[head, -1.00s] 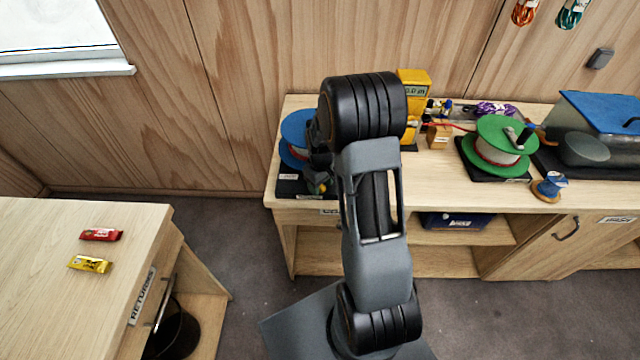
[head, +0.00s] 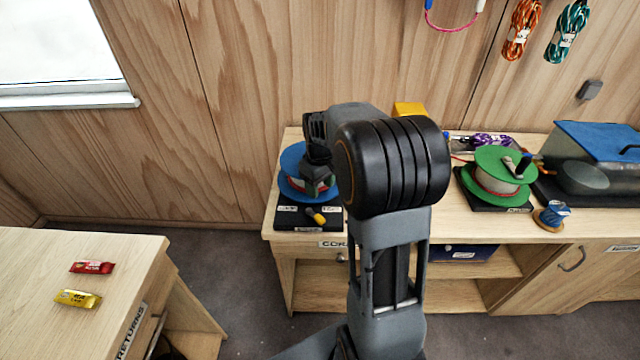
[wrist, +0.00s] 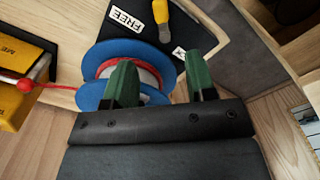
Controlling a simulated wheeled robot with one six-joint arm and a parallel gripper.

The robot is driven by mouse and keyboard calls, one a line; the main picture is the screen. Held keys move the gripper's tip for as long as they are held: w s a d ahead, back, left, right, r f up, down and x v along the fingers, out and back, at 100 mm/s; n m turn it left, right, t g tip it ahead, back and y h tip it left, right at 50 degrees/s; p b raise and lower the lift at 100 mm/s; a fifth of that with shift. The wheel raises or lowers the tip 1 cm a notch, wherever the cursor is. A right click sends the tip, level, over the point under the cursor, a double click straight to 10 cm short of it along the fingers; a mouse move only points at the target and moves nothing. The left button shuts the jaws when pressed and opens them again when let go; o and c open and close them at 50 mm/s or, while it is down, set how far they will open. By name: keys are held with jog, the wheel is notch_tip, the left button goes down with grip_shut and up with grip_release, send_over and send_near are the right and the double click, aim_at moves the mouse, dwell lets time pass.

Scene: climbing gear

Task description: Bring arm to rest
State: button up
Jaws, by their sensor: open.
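My gripper (head: 318,186) hangs in front of the blue spool (head: 292,163) at the left end of the long bench; my own arm hides part of that area. In the wrist view my gripper (wrist: 160,84) has its two green fingers apart, with nothing clearly held between them. The blue spool (wrist: 92,97) with red cord shows behind and beside the left finger. I cannot tell whether the fingers touch it.
A black base (head: 296,218) with a yellow-handled part sits at the bench's front edge. A green spool (head: 497,172) and a blue-lidded tank (head: 600,150) stand to the right. Two wrapped bars (head: 92,267) lie on the left table (head: 40,260). Floor between is clear.

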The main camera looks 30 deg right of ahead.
jog(key=shift+r, duration=0.3)
dwell(0.5)
jog(key=s+a+r+m+t, duration=0.1)
jog(key=s+a+r+t, duration=0.1)
jog(key=s+a, duration=0.3)
jog(key=s+a+r+m+t, duration=0.2)
jog(key=s+a+r, duration=0.2)
jog(key=s, duration=0.7)
jog(key=shift+a+r, duration=0.25)
jog(key=shift+a, duration=0.7)
jog(key=shift+c, duration=0.7)
jog(key=shift+d, duration=0.1)
